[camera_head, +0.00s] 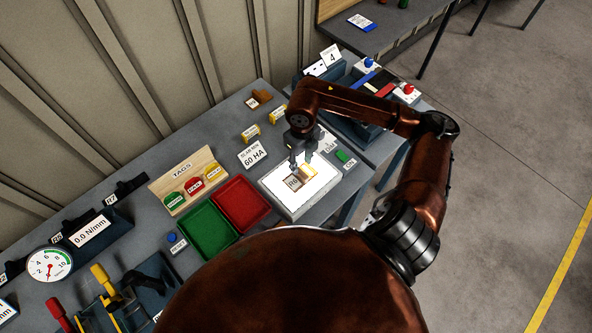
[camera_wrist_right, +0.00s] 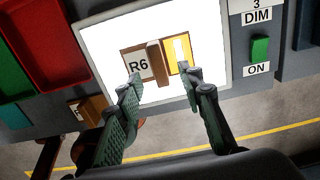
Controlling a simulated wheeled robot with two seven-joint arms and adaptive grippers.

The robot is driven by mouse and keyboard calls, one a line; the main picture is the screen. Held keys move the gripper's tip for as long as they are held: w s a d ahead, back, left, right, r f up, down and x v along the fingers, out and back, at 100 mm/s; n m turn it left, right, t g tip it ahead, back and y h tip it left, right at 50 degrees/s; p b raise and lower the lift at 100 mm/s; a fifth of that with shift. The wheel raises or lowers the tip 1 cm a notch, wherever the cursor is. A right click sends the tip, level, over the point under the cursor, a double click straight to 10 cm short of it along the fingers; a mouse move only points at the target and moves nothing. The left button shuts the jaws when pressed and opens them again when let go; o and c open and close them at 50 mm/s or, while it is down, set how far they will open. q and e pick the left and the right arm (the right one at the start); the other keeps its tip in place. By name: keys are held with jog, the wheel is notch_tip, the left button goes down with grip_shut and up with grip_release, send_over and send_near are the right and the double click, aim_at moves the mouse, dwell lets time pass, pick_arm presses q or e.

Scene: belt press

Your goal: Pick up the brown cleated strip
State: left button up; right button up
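The brown cleated strip (camera_wrist_right: 157,62) lies on the lit white pad (camera_wrist_right: 105,40). It has a white label reading R6 and a raised brown cleat. A glowing yellow-orange section (camera_wrist_right: 178,52) with a pale mark sits against its right side; I cannot tell if it is one piece with it. In the head view the strip (camera_head: 295,182) is just below my right gripper (camera_head: 302,160). In the wrist view my right gripper (camera_wrist_right: 163,80) is open and empty, its fingertips apart, near the strip's lower edge. Contact cannot be told. My left gripper is not in view.
A red tray (camera_head: 241,203) and a green tray (camera_head: 207,232) stand left of the pad. Behind are a TAGS rack (camera_head: 183,178) and a 60 HA card (camera_head: 252,155). A green switch (camera_wrist_right: 259,48) is right of the pad. A brown block (camera_wrist_right: 90,109) lies near the table's front edge.

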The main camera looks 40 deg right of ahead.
aim_at(301, 172)
jog(key=f, duration=0.3)
jog(key=shift+s+p, duration=0.2)
jog(key=shift+p, duration=0.2)
jog(key=shift+w+a+f, duration=0.1)
jog(key=shift+w+f, duration=0.1)
jog(key=shift+f, duration=0.95)
jog(key=shift+s+f, duration=0.1)
jog(key=shift+f, duration=0.4)
jog(key=c, duration=0.8)
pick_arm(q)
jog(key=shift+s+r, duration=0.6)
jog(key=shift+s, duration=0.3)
pick_arm(e)
grip_shut()
